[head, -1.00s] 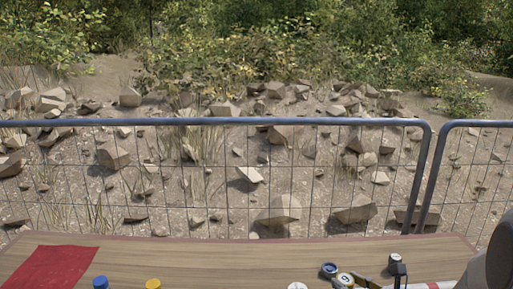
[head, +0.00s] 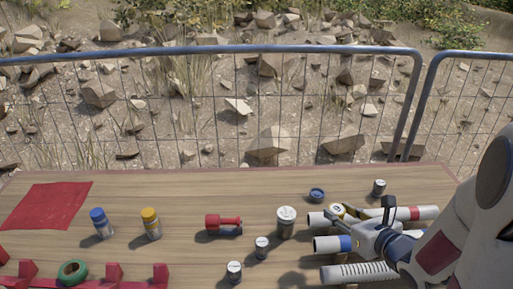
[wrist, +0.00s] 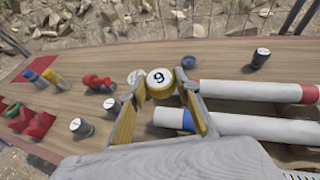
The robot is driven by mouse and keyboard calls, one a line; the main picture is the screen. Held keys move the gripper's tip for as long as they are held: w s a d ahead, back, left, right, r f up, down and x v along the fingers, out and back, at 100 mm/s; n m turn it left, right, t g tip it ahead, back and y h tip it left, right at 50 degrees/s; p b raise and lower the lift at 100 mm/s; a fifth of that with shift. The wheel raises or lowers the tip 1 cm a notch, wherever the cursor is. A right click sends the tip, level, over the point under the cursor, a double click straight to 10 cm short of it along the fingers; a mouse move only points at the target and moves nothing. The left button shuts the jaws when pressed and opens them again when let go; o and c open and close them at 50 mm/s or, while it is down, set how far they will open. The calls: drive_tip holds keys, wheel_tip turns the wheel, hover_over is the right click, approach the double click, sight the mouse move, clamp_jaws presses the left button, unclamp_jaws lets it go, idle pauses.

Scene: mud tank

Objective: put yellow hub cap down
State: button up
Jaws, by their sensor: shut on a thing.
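The yellow hub cap (wrist: 160,82) is a short round piece with a yellow rim and a white face marked 9. In the wrist view it sits between the two fingertips of my gripper (wrist: 157,90), which is shut on it. In the head view the cap (head: 337,210) is near the white pipes on the right of the table, held by my gripper (head: 350,214), which reaches in from the right. Its 9 face points up. I cannot tell whether its underside touches the table or a pipe.
White pipes with red and blue bands (head: 331,244) and a ribbed pipe (head: 357,272) lie on the right. A blue cap (head: 317,195) and a small canister (head: 379,187) stand behind. Several canisters (head: 285,222) and a red tool (head: 223,225) are mid-table. A red cloth (head: 45,205) lies left, with bare wood nearby.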

drive_tip(key=shift+w, duration=0.15)
drive_tip(key=shift+w+a, duration=0.15)
drive_tip(key=shift+w, duration=0.4)
drive_tip(key=w+a+f+n+g+y, duration=0.2)
drive_tip(key=w+a, duration=0.6)
drive_tip(key=w, duration=0.4)
drive_tip(key=w+a+f+n+g+y, duration=0.3)
drive_tip(key=w+a, duration=0.5)
drive_tip(key=w, duration=0.5)
drive_tip(key=shift+a+f+n+y, duration=0.15)
drive_tip(key=shift+f+n+y, duration=0.2)
drive_tip(key=shift+n+y, duration=0.75)
drive_tip(key=shift+f, duration=3.15)
drive_tip(key=shift+f, duration=1.9)
